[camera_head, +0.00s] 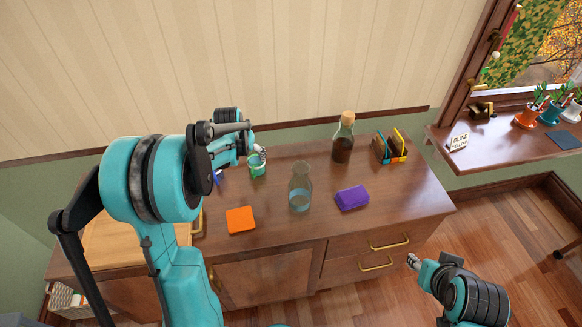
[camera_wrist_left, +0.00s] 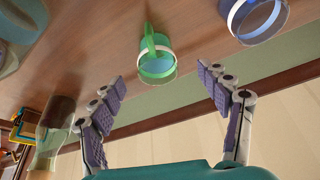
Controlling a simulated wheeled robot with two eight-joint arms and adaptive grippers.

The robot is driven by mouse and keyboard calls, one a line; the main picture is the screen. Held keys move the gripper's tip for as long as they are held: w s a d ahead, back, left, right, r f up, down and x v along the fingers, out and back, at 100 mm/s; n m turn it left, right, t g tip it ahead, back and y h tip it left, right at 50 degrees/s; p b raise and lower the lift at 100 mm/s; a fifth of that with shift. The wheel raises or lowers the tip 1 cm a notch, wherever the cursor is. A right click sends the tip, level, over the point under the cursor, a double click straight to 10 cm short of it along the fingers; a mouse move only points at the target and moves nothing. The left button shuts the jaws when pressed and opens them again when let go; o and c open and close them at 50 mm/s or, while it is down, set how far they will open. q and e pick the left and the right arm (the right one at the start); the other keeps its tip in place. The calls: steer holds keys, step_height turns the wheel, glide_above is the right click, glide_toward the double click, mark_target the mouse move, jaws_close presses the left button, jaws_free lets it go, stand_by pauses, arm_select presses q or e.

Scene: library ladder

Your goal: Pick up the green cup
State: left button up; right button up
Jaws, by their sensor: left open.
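The green cup (camera_head: 257,169) stands upright on the brown cabinet top, toward the back near the wall. In the left wrist view the green cup (camera_wrist_left: 156,62), with its green handle, lies between and just beyond the fingertips. My left gripper (camera_head: 262,152) is beside the cup in the head view, its fingers small and partly hidden by my own arm. In the left wrist view my left gripper (camera_wrist_left: 161,76) is open and empty, with its padded fingers spread apart. My right gripper (camera_head: 412,260) is low at the right, in front of the drawers, away from the cup.
A blue cup (camera_wrist_left: 258,18) stands near the green one, mostly hidden by my arm in the head view. A glass carafe (camera_head: 300,188), corked bottle (camera_head: 343,140), purple block (camera_head: 352,197), orange cloth (camera_head: 240,220) and card holder (camera_head: 391,148) share the cabinet top (camera_head: 270,258).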

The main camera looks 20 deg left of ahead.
mark_target(255, 160)
arm_select(q)
steer(key=x, duration=0.2)
steer(key=b+x, duration=0.1)
steer(key=x, duration=0.1)
steer(key=shift+w+d+r, duration=0.15)
steer(key=shift+w+d, duration=0.1)
steer(key=shift+w, duration=0.05)
steer(key=b+x, duration=0.1)
steer(key=x, duration=0.1)
steer(key=w+b+x, duration=0.1)
steer(key=x, duration=0.2)
steer(key=shift+d+r, duration=0.1)
steer(key=shift+r, duration=0.1)
steer(key=shift+s, duration=0.1)
steer(key=shift+c, duration=1.1)
steer(key=c, duration=1.1)
steer(key=shift+r, duration=0.1)
